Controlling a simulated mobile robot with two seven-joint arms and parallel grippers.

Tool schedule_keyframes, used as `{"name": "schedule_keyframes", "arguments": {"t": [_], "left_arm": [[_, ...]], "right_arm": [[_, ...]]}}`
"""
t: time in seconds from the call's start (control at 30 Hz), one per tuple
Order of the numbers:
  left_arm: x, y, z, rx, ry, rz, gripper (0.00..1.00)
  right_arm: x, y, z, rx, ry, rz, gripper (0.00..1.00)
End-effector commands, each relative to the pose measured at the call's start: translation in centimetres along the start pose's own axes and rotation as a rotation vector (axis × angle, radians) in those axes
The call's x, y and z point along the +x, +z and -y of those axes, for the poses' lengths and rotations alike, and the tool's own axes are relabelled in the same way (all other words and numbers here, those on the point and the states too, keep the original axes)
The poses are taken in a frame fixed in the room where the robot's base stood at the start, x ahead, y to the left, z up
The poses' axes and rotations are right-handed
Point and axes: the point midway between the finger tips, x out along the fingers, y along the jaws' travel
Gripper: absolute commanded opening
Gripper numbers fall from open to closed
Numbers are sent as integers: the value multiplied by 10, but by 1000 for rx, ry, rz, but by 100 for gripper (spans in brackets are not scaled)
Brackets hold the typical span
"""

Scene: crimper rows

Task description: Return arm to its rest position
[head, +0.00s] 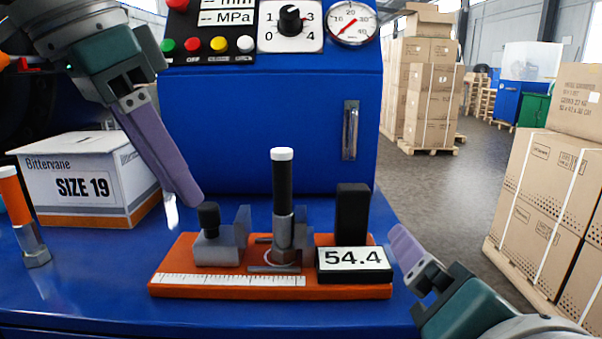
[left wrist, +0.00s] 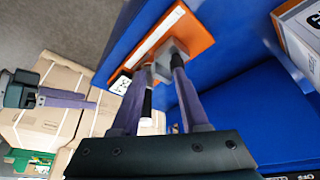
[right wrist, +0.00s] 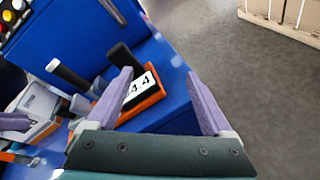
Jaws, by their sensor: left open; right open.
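My left gripper (head: 187,198) is open, its purple fingers pointing down above the left end of the orange gauge base (head: 225,283). In the left wrist view its fingers (left wrist: 162,68) are apart and overlap the gauge; I see nothing held. My right gripper (head: 400,236) is open at the base's right end, near the 54.4 display (head: 354,266). A black hose with a white end (head: 282,190) and a metal fitting (head: 283,240) stands upright on the gauge.
An orange hose piece with a metal fitting (head: 32,240) stands at the left of the blue bench (head: 100,285). Behind it is a SIZE 19 box (head: 85,187). The blue machine (head: 260,130) rises behind the gauge. Stacked cartons (head: 545,190) stand to the right.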

Motion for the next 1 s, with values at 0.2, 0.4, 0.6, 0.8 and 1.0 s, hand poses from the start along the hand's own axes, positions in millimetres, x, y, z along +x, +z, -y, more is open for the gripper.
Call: {"name": "schedule_keyframes", "arguments": {"t": [0.2, 0.4, 0.6, 0.8, 1.0], "left_arm": [[10, 36, -49, -108, 14, -20, 44], [-7, 88, -86, -271, -33, -28, 44], [-38, 139, -106, -411, -116, 1, 44], [-76, 180, -117, -507, -204, 48, 44], [-124, 186, -120, -544, -254, 71, 44]], "right_arm": [[-42, 35, 29, 684, -327, -130, 85], [-94, 52, 52, 1260, -656, -124, 85], [-139, 63, 61, 1656, -915, -42, 85], [-176, 76, 61, 1915, -1104, 62, 85], [-200, 105, 42, 2026, -1188, 120, 85]]}}
